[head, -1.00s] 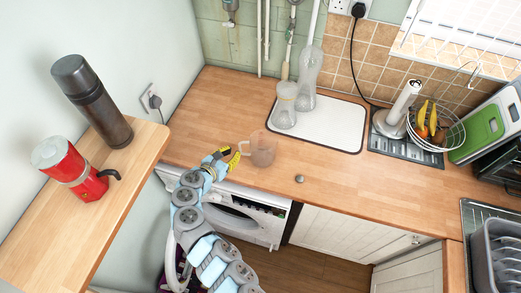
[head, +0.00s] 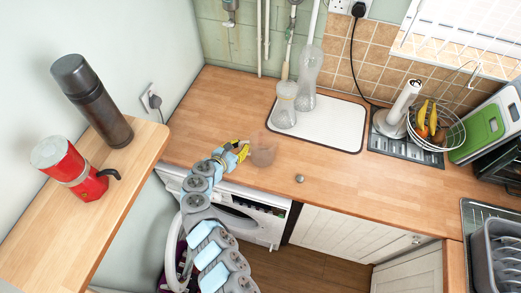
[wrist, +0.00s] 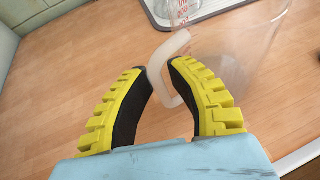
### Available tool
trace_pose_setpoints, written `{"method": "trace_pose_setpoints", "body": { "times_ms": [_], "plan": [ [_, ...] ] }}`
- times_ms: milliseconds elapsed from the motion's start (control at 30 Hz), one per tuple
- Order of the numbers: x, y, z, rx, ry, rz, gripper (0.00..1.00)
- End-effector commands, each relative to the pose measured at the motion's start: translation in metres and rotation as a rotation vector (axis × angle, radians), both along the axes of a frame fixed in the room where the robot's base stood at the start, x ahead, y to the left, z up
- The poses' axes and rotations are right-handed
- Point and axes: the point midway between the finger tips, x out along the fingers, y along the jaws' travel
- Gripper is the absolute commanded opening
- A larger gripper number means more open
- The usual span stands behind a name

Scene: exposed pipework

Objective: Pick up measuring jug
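The measuring jug (head: 264,151) is clear and hard to see against the wood, standing near the worktop's front edge in the head view. In the wrist view its see-through body (wrist: 235,60) is at the upper right and its pale, frosted handle (wrist: 156,76) points toward me. My gripper (head: 243,150) is at the jug's left side. In the wrist view its black fingers with yellow ridged backs (wrist: 160,70) curve inward, one on each side of the handle, with their tips closed up against it. The jug's base looks to be on the worktop.
Two clear containers (head: 284,106) stand on a white mat (head: 335,122) behind the jug. A paper-towel holder (head: 401,105) and fruit basket (head: 434,126) are to the right. A flask (head: 92,102) and red moka pot (head: 70,172) stand on the left shelf. The worktop right of the jug is mostly clear.

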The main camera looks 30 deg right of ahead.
Motion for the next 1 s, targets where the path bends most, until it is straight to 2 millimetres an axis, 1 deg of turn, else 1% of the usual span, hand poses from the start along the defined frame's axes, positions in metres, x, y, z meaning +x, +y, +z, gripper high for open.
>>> {"method": "trace_pose_setpoints", "body": {
  "times_ms": [67,100,133,667,767,1000],
  "plan": [
    [0.0,0.0,0.0,0.0,0.0,0.0,0.17],
    [0.0,0.0,0.0,0.0,0.0,0.001,0.06],
    [0.0,0.0,0.0,0.0,0.0,0.001,0.0],
    [0.0,0.001,0.002,0.001,-0.001,0.001,0.0],
    [0.001,0.001,0.008,0.002,-0.005,0.001,0.0],
    [-0.001,0.001,0.034,0.0,-0.001,0.002,0.0]
  ]
}}
